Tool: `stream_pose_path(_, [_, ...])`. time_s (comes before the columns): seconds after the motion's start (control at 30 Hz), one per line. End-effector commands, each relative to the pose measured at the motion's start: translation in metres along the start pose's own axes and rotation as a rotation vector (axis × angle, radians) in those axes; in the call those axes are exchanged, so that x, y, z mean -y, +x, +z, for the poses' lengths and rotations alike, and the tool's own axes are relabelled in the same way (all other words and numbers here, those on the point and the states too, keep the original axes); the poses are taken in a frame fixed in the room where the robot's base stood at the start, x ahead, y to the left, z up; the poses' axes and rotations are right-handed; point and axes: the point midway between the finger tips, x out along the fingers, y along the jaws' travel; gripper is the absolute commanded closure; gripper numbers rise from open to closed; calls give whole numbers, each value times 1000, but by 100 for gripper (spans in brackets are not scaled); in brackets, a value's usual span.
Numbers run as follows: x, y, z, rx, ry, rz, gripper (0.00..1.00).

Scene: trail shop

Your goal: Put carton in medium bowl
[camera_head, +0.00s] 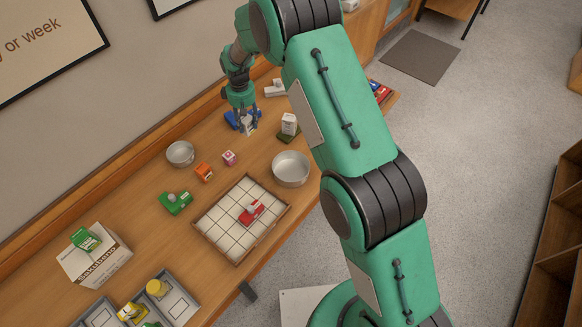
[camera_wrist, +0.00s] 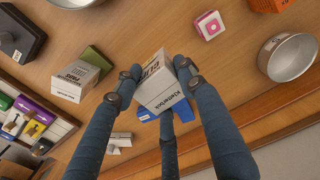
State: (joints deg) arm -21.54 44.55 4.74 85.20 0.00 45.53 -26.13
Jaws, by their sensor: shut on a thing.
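My gripper (camera_head: 243,116) is near the back wall at the far part of the counter, pointing down. Its fingers are shut on a white carton with dark print (camera_wrist: 160,85); the carton (camera_head: 250,126) also shows below the fingers in the head view. Two metal bowls stand on the counter: a smaller one (camera_head: 180,153) near the wall and a larger one (camera_head: 291,168) near the front edge. I cannot tell by name which is the medium bowl. Both look empty. The smaller bowl (camera_wrist: 290,57) is at the right in the wrist view; the larger (camera_wrist: 72,2) is cut off at the top.
A blue object (camera_head: 231,119) lies right by the held carton. Another white carton (camera_head: 289,124) stands on a green thing to the right. Pink (camera_head: 229,158) and orange (camera_head: 204,172) boxes sit between the bowls. A tiled tray (camera_head: 220,238) holds a red item.

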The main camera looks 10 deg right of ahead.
Motion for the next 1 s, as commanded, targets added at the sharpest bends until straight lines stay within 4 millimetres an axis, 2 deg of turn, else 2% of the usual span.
stream_pose_path(0.5, [-11, -1, 99, -1, 24, 1, 100])
stream_pose_path(1.0, [-5, 6, 193, -1, 43, 1, 100])
